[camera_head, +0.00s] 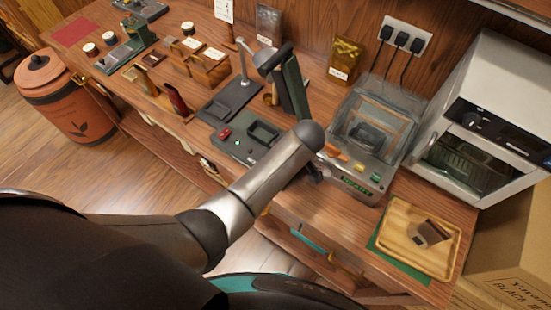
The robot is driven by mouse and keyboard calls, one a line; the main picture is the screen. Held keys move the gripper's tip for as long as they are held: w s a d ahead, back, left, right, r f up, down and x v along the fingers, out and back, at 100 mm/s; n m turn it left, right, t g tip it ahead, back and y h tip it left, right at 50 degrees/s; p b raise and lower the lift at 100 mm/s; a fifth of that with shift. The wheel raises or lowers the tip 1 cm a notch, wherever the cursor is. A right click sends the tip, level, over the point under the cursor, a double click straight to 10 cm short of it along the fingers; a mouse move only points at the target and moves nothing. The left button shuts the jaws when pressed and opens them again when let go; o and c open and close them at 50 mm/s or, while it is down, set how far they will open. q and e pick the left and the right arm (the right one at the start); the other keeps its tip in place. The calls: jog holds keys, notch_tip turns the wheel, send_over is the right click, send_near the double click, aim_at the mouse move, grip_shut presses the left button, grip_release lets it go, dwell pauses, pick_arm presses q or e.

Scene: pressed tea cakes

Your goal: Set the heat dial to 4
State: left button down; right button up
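A round dark knob (472,120) shows on the dark control panel of the white oven at the right; its setting is too small to read. No dial marked 4 is readable. My arm reaches in from the lower left, its metal link ending in front of this machine. I see no gripper fingers of either arm.
A machine with a clear cover (393,105) and lit display stands right of my arm. A wooden tray (398,245) holds a small dark item at the front right. Wooden boxes (207,68) and small jars stand at the left. An orange bin (65,100) is on the floor.

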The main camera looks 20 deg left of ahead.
dwell(0.6)
pick_arm(q)
jog(key=shift+c, duration=1.9)
grip_release()
pick_arm(e)
jog(key=shift+r, duration=0.1)
